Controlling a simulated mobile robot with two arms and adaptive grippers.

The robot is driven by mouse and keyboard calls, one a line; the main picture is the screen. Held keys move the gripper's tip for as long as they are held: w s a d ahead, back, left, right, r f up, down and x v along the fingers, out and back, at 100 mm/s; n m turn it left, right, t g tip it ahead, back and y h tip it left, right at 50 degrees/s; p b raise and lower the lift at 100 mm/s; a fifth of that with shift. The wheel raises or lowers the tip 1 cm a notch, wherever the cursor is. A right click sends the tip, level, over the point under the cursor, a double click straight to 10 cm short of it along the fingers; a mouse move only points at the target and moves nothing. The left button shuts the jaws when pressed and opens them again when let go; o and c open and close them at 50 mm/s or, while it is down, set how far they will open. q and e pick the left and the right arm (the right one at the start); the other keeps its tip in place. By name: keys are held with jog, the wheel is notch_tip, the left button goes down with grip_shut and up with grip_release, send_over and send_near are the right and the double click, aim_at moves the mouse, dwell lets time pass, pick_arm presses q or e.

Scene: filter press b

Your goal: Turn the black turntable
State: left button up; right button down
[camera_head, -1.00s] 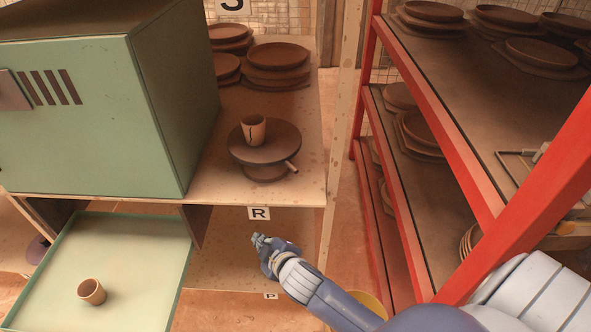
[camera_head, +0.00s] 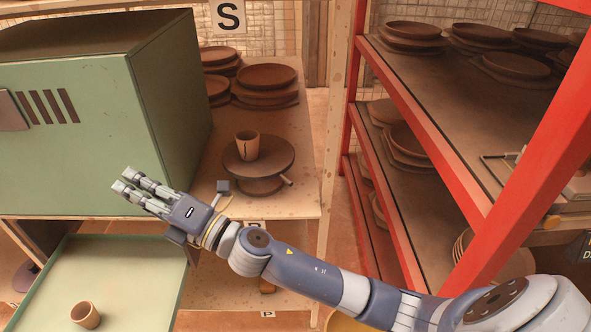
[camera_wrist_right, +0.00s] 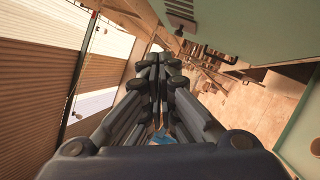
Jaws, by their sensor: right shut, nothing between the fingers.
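The black turntable (camera_head: 273,163) looks dark brown and stands on the wooden shelf to the right of the green cabinet. A short light handle (camera_head: 287,181) sticks out of its right front side. A small tan cup (camera_head: 246,147) with a dark crack-like mark stands upright on its disc. My right gripper (camera_head: 122,180) is shut and empty, left of the turntable and in front of the cabinet's lower part, pointing left. It is apart from the turntable. In the right wrist view its fingers (camera_wrist_right: 160,68) are together. My left gripper is not in view.
The green cabinet (camera_head: 165,110) stands close to the left of the turntable. Brown plates (camera_head: 266,76) are stacked behind it. A green tray (camera_head: 130,290) with another cup (camera_head: 85,314) is below left. A red-framed rack (camera_head: 430,150) stands on the right.

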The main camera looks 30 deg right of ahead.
jog(key=s+a+f+n+g+y, duration=0.1)
jog(key=a+f+n+g, duration=0.25)
jog(key=n+g, duration=0.5)
jog(key=s+a+f+n+g+y, duration=0.15)
jog(key=a+n+g, duration=0.3)
jog(key=n, duration=0.75)
jog(key=w+d+f+n+g+h, duration=0.2)
jog(key=w+d+f+n+h, duration=0.25)
jog(key=d+f+h, duration=0.4)
jog(key=w+d+n+h, duration=0.2)
jog(key=w+d+h, duration=0.15)
jog(key=d, duration=1.25)
jog(key=s+d+r+m+g+h, duration=0.1)
jog(key=d+r+h, duration=0.3)
jog(key=d, duration=0.6)
jog(key=s+d+r+g+h, duration=0.1)
jog(key=d+r+h, duration=0.25)
jog(key=d, duration=0.65)
jog(key=d+p+x, duration=0.1)
jog(key=p+x, duration=0.1)
jog(key=x, duration=0.8)
jog(key=shift+a+r+p, duration=0.15)
jog(key=shift+a+p, duration=0.4)
jog(key=shift+a, duration=0.55)
jog(key=shift+a+r+p, duration=0.15)
jog(key=shift+a+p, duration=0.35)
jog(key=shift+a, duration=0.6)
